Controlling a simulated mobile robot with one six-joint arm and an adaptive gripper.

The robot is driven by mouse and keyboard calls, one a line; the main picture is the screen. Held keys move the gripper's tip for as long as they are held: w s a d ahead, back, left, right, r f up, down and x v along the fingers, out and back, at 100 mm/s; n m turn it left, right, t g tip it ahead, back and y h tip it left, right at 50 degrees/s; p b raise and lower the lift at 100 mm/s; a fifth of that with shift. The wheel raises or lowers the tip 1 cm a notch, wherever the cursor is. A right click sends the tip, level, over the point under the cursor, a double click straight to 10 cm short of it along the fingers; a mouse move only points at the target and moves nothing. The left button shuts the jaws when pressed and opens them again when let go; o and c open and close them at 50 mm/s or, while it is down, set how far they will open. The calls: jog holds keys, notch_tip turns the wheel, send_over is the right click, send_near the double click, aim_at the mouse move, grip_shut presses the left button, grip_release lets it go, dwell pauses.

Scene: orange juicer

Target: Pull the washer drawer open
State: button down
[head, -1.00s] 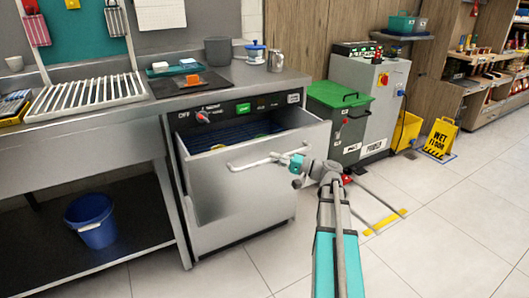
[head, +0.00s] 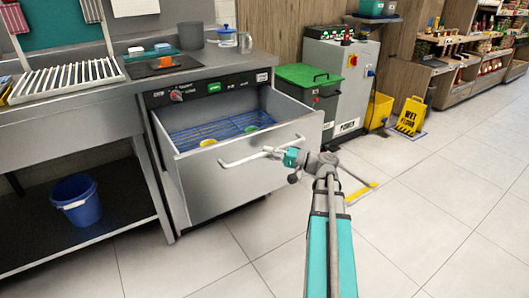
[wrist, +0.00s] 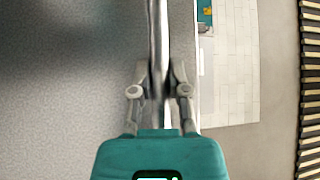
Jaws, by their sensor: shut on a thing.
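The washer drawer (head: 225,178) is a steel front pulled well out from the machine under the counter. A white bar handle (head: 240,160) runs across the front. My gripper (head: 279,153) is shut on the handle near its right end. In the wrist view, the bar (wrist: 158,45) passes between the two fingers, and they close on it from both sides. The exact finger contact is partly hidden in the head view.
The machine's control panel (head: 205,88) sits above the drawer. A green-lidded bin (head: 308,82) and a grey power cabinet (head: 342,75) stand to the right. A blue bucket (head: 76,200) is on the lower shelf at left. The floor (head: 430,220) in front and right is clear.

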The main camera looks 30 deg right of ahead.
jog(key=shift+s, duration=0.25)
jog(key=c, duration=0.6)
grip_release()
jog(key=shift+s, duration=0.1)
